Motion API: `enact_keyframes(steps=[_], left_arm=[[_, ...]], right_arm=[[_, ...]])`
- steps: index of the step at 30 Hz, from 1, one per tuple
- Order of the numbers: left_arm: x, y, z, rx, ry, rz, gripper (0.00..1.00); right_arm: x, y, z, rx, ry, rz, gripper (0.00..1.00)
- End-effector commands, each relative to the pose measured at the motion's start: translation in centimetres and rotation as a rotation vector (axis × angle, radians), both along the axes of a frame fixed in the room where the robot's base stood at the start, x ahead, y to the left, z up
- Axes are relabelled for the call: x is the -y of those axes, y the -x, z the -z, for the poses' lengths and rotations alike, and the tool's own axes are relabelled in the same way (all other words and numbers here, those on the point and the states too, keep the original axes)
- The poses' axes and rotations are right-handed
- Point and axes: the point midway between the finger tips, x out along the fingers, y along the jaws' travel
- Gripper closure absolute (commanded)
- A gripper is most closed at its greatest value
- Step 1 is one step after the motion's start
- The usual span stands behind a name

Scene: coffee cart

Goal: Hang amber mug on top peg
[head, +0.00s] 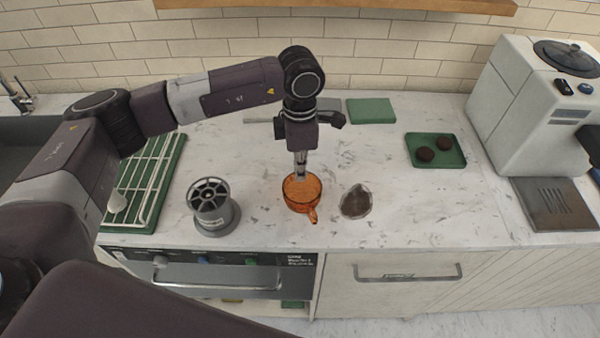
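The amber mug (302,204) is a see-through orange cup. It stands upright on the marble counter, its handle pointing toward the front edge. My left gripper (301,172) points down at the mug's far rim, with its fingertips at or just inside the rim. The fingers look close together, but I cannot tell whether they grip the mug wall. No peg shows in this view. My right gripper is not in view.
A green tray (459,163) with two dark pucks, a white machine (525,105) and a white rack (150,180) stand farther out. A wooden shelf (350,4) is above.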

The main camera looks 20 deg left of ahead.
Motion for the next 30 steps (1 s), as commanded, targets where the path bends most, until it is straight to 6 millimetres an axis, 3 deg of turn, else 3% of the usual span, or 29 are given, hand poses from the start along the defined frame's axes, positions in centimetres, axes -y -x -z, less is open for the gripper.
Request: enact_keyframes(steps=[5, 17, 23, 30], left_arm=[[0.0, 0.0, 2.3, -0.001, -0.001, 0.000, 1.00], [0.0, 0.0, 3.0, 0.000, 0.000, 0.000, 1.00], [0.0, 0.0, 2.8, 0.000, -0.001, 0.000, 0.79], [0.0, 0.0, 2.8, 0.000, -0.001, -0.001, 0.78]], right_arm=[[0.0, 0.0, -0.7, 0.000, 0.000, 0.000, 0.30], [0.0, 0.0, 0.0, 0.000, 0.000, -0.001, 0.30], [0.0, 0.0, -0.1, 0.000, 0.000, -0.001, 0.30], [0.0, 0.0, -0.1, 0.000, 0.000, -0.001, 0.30]])
